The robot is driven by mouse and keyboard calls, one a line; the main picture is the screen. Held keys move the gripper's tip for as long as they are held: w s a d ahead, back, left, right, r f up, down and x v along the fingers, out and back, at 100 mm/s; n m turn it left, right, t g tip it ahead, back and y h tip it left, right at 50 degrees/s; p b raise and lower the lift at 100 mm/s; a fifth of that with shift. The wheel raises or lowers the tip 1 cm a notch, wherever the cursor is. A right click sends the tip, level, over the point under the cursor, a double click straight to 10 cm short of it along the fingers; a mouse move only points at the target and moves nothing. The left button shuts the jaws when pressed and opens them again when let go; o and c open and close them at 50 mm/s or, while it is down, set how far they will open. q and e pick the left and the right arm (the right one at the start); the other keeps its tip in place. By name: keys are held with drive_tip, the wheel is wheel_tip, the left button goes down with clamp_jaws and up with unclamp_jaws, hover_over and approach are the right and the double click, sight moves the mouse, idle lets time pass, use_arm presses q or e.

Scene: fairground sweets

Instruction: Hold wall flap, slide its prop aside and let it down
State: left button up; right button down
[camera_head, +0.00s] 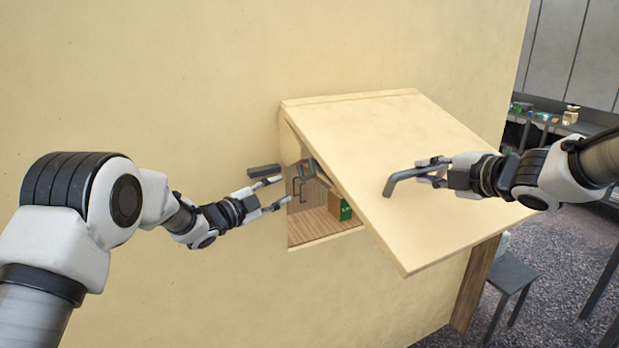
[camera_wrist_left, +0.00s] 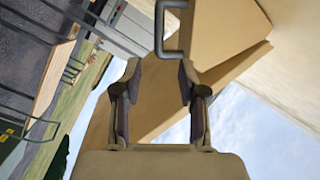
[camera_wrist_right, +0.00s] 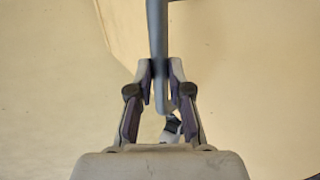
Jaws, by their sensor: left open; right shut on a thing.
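The wall flap (camera_head: 391,148) is tilted up and outward from the pale wall, above an opening. My right gripper (camera_head: 428,172) is shut on the grey bar handle (camera_head: 403,177) on the flap's outer face; the right wrist view shows this bar (camera_wrist_right: 157,45) running between the fingers. My left gripper (camera_head: 279,193) is open and empty, just left of the opening. A dark bracket-shaped handle (camera_head: 299,188), apparently the prop's, shows close by at the opening. A grey U-shaped handle (camera_wrist_left: 172,48) stands just ahead of the open fingers in the left wrist view. The flap hides much of the prop.
A grey block (camera_head: 264,170) sits on the wall left of the opening, close to my left gripper. A stool (camera_head: 509,275) stands beyond the wall at right.

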sight(307, 178)
use_arm(q)
drive_tip(key=x, duration=1.1)
drive_tip(key=shift+w+d+f, duration=0.1)
drive_tip(key=shift+w+d, duration=0.05)
drive_tip(key=shift+w, duration=0.15)
clamp_jaws()
